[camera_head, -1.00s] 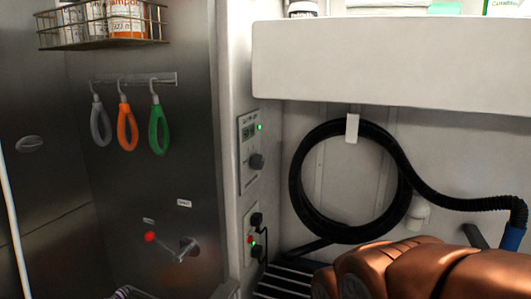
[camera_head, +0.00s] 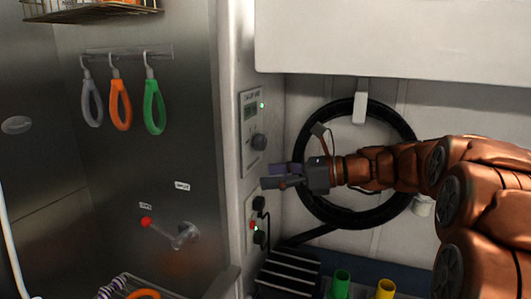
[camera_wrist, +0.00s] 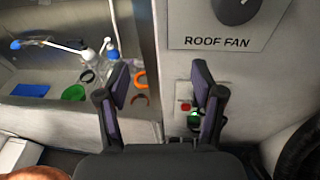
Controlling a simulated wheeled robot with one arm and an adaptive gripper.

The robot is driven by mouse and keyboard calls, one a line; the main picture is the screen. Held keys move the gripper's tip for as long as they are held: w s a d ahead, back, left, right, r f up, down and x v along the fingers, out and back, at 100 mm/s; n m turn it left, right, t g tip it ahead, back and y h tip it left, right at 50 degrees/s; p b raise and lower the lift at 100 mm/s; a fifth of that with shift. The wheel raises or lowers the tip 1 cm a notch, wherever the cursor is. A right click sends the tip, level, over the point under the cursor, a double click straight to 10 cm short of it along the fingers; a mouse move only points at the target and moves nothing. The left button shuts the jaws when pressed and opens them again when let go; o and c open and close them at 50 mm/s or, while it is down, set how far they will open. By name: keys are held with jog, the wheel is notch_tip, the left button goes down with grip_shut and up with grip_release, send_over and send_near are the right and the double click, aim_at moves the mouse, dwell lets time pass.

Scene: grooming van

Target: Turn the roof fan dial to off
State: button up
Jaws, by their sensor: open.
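In the wrist view the dial (camera_wrist: 235,10) is cut off at the top edge, above the label ROOF FAN (camera_wrist: 218,42). My gripper (camera_head: 270,178) is open and empty, a little below and to the right of the dial in the head view. In the wrist view its two fingers (camera_wrist: 160,85) stand apart, below the label. No contact with the dial shows.
Below the panel is an outlet plate (camera_head: 252,228) with a red button and black plugs. A coiled black hose (camera_head: 310,130) hangs behind my arm. A red-tipped tap lever (camera_head: 170,232) and hanging loops (camera_head: 121,105) are on the steel wall. A shelf overhangs above.

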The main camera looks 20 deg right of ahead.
aim_at(265, 143)
jog(key=w+d+r+m+t, duration=0.3)
jog(key=w+d+r, duration=0.1)
jog(key=d+r, duration=0.15)
jog(key=shift+y, duration=0.4)
jog(key=shift+f+p+x, duration=0.2)
jog(key=shift+p+x, duration=0.05)
jog(key=shift+x, duration=1.35)
jog(key=shift+f+p+x, duration=0.2)
jog(key=shift+p+x, duration=0.05)
jog(key=shift+x, duration=1.4)
jog(key=shift+c, duration=0.3)
jog(key=c, duration=1.1)
jog(key=shift+o, duration=0.2)
